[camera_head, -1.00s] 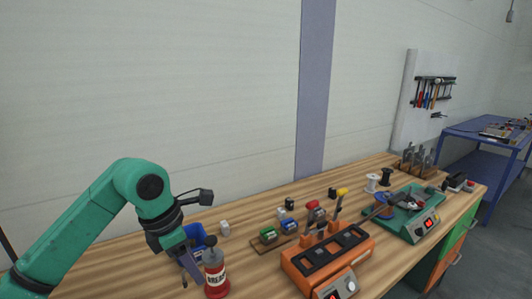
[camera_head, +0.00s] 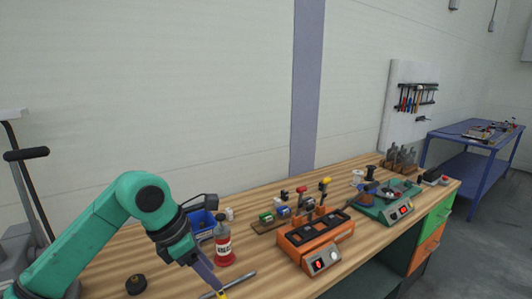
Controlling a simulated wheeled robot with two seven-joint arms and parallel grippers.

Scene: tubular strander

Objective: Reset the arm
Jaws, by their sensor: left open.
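My left arm is green and comes in from the left in the head view, bent over the near left part of the workbench (camera_head: 105,262). My left gripper (camera_head: 218,290) points down to the right at the bench's near edge. It is open, and its tips are partly cut off by the bottom of the picture. A thin grey rod (camera_head: 240,280) lies beside the tips, with a yellow piece by them; I cannot tell if these touch. A red-and-clear bottle (camera_head: 223,252) stands behind the gripper, apart from it. My right gripper is not in view.
A blue bin (camera_head: 203,223) is behind the bottle and a dark round piece (camera_head: 136,284) lies left. An orange device (camera_head: 308,238) and a green device (camera_head: 385,208) stand to the right. A grey wheeled machine (camera_head: 22,240) is at the far left.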

